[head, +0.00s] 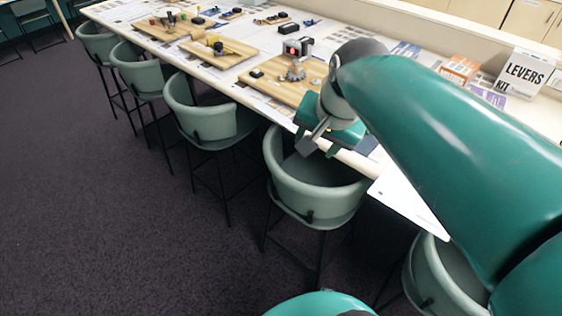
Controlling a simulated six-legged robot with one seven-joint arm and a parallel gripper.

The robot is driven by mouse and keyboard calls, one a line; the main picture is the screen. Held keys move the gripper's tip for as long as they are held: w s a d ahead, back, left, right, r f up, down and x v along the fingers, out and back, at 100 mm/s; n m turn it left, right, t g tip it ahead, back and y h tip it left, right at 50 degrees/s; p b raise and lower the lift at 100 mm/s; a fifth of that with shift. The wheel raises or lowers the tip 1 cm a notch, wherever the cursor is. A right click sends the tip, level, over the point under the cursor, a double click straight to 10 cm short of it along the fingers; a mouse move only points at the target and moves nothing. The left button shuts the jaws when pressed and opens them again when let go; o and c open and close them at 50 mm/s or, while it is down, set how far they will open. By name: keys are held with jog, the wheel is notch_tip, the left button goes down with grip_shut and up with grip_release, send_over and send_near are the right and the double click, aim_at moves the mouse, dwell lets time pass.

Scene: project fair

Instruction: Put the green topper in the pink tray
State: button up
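My green arm reaches across the right side of the head view. My gripper (314,146) hangs at the near edge of the long table (223,76), above a chair. It is small and partly hidden by its own wrist, so I cannot tell whether it is open or shut, and I see nothing clearly held in it. I cannot make out a green topper or a pink tray in this view. My arm hides part of the table's right side.
Several pale green chairs (205,121) line the near side of the table. Wooden boards (285,92) with small parts lie on it. A "LEVERS KIT" box (524,73) and an orange box (459,70) stand at the right.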

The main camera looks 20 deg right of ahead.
jog(key=s+a+f+n+t, duration=0.1)
jog(key=s+a+f+n, duration=0.2)
jog(key=s+a+n, duration=0.2)
jog(key=a+n, duration=0.2)
jog(key=n, duration=0.1)
jog(key=shift+s+a+n, duration=0.2)
jog(key=shift+s+n, duration=0.1)
jog(key=shift+n, duration=0.1)
